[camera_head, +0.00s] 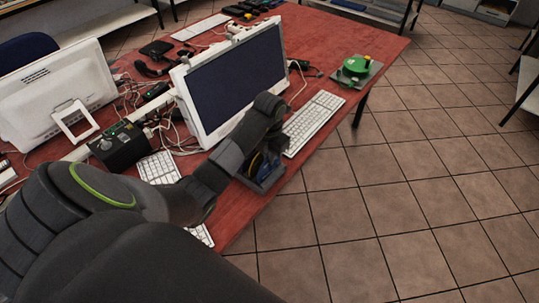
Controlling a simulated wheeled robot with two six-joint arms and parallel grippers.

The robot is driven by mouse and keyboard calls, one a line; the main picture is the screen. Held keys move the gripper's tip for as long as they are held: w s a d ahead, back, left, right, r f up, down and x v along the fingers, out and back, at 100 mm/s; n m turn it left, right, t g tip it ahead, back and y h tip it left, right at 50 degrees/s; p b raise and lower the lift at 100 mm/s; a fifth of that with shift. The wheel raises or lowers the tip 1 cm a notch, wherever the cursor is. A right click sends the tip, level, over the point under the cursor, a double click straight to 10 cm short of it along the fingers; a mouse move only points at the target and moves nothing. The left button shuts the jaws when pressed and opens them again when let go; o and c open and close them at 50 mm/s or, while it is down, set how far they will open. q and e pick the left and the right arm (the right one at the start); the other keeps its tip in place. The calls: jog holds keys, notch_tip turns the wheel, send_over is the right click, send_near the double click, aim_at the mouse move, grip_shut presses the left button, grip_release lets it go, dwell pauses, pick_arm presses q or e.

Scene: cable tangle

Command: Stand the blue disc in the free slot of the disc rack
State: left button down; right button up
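A grey rack (268,182) stands at the front edge of the red table, partly covered by my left arm. Dark blue and yellow disc edges (256,164) show upright in or at it. I cannot tell which one is the blue disc, or which slot is free. My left arm reaches in from the left, and its wrist end (268,106) is above and beside the rack. The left gripper's fingertips are not clearly visible, so whether it is open or holds something is unclear. My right gripper is out of view.
A monitor (236,76) stands close behind the rack, with a white keyboard (313,122) to the right. A green round object (355,67) sits on a grey plate at the right edge. Cables and a black box (118,146) lie left. Tiled floor is clear at right.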

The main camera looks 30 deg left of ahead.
pick_arm(q)
jog(key=c, duration=1.5)
grip_release()
jog(key=shift+c, duration=0.2)
jog(key=shift+w+r, duration=0.1)
jog(key=shift+r, duration=0.5)
notch_tip(320, 180, up, 6)
jog(key=shift+f+p, duration=0.1)
jog(key=shift+p, duration=0.65)
notch_tip(320, 180, up, 10)
jog(key=p, duration=1)
jog(key=shift+r+p, duration=0.25)
jog(key=shift+p, duration=0.1)
